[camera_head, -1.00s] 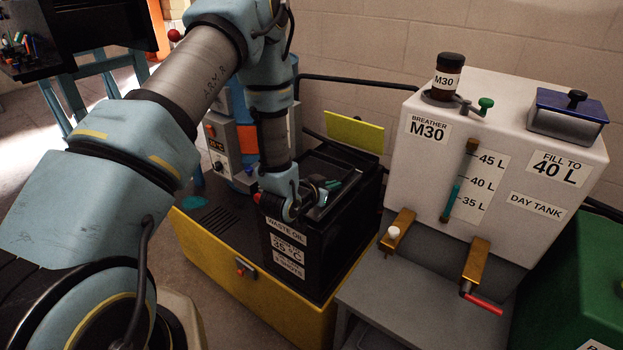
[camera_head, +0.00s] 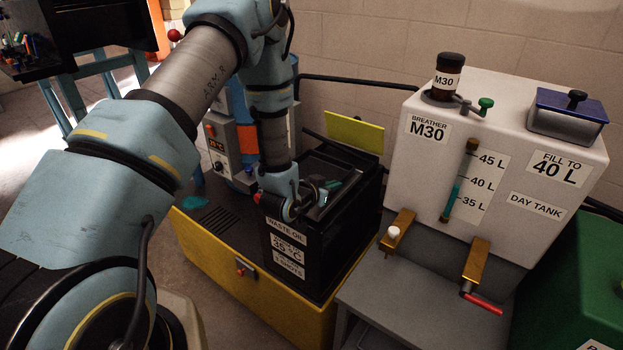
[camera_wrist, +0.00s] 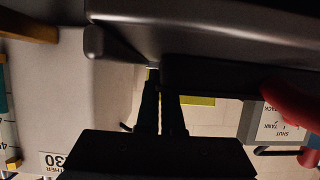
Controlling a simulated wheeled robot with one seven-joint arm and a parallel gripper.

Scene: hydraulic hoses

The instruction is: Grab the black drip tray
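My gripper (camera_head: 326,190) is low over the top of the black waste oil box (camera_head: 318,240) in the head view, and its fingertips are hard to make out there. In the wrist view its two dark fingers (camera_wrist: 161,108) lie close together with a thin gap between them. Their tips meet a large smooth dark body (camera_wrist: 210,35) across the top of that view. This may be the black drip tray, but I cannot be sure. Whether the fingers have closed on it is hidden.
A white day tank (camera_head: 520,130) with brass brackets stands right of the box. A yellow-green plate (camera_head: 354,132) stands behind the box. The box sits on a yellow-sided base (camera_head: 225,270). A green container (camera_head: 580,280) is at the far right.

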